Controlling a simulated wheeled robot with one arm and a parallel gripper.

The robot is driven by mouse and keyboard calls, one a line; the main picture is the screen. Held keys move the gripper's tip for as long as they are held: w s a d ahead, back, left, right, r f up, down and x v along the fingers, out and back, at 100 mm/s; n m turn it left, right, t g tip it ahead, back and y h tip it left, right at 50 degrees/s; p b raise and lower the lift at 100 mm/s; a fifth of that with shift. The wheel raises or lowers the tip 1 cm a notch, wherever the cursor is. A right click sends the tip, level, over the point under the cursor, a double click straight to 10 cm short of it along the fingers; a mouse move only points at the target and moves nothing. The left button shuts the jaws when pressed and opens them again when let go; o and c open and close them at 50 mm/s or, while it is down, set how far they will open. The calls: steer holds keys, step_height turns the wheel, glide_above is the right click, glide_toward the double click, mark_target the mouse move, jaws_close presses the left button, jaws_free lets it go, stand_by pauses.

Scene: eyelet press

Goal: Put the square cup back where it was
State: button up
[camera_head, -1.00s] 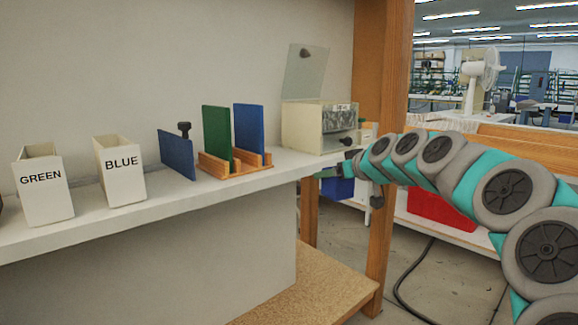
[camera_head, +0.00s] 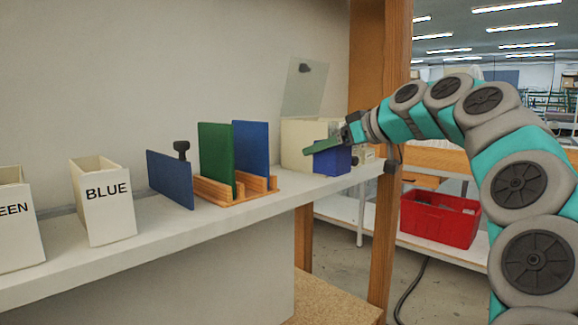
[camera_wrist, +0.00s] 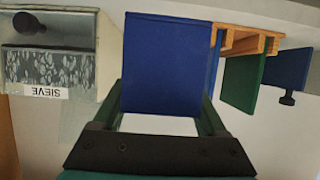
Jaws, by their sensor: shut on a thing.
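The blue square cup (camera_head: 333,160) is in my gripper (camera_head: 325,147), in front of the sieve box at the right end of the shelf in the head view. In the wrist view the cup (camera_wrist: 170,60) shows a flat blue face between the two dark green fingers of my gripper (camera_wrist: 164,95). The fingers are shut on it. I cannot tell whether its base touches the shelf. The cup and gripper hide part of the sieve box in the head view.
The white shelf (camera_head: 200,226) carries the sieve box (camera_head: 292,140), a wooden rack (camera_head: 245,190) with green and blue boards, a blue panel (camera_head: 170,180) and labelled bins, including the BLUE bin (camera_head: 105,200). A wooden post (camera_head: 397,110) stands right. A red crate (camera_head: 440,218) is lower.

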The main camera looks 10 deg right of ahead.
steer(key=w+a, duration=0.1)
steer(key=w, duration=0.2)
steer(key=w+a, duration=0.2)
steer(key=w, duration=0.2)
steer(key=w+a+f+p, duration=0.1)
steer(key=w+a, duration=0.1)
steer(key=w, duration=0.1)
steer(key=shift+w+a, duration=0.25)
steer(key=shift+w, duration=0.05)
steer(key=shift+f, duration=1.75)
steer(key=shift+f+b, duration=0.15)
steer(key=shift+b, duration=0.25)
steer(key=o, duration=1.3)
steer(key=shift+s+r, duration=0.1)
steer(key=shift+r, duration=0.1)
steer(key=v, duration=1.2)
steer(key=shift+d+f, duration=0.1)
steer(key=shift+f, duration=0.05)
